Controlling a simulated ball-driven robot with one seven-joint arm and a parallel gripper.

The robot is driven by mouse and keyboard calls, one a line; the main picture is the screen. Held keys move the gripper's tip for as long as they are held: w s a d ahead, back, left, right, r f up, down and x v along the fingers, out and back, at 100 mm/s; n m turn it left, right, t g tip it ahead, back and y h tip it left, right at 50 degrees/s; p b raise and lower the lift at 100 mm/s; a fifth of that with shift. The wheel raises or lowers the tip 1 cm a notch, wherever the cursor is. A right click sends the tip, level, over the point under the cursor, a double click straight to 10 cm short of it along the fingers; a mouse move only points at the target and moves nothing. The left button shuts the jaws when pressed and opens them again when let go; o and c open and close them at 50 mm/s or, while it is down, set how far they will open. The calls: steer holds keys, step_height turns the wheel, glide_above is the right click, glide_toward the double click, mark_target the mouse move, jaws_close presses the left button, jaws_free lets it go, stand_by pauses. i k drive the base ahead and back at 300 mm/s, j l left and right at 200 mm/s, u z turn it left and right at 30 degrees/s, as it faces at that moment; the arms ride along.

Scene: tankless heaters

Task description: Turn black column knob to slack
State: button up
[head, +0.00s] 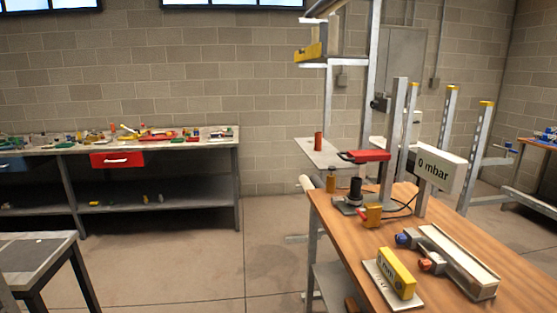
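A grey upright column (391,140) stands on the wooden bench at the right, with a red arm (364,156) reaching left from it. A small black knob-like part (379,103) shows at the column's left side, high up; I cannot tell whether it is fixed to the column. A black cylinder (355,187) stands on a base lower down, left of the column. Which of these is the black column knob, and how it is turned, is too small to tell. My gripper is not in view.
The wooden bench (470,240) also bears a white "0 mbar" display (440,170), a yellow "0 mm" gauge (397,273) and a long metal fixture (458,262). A cluttered workbench (190,147) stands at the back left. Open floor (200,265) lies between.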

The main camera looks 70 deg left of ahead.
mark_target(374, 103)
steer(key=u, duration=1.55)
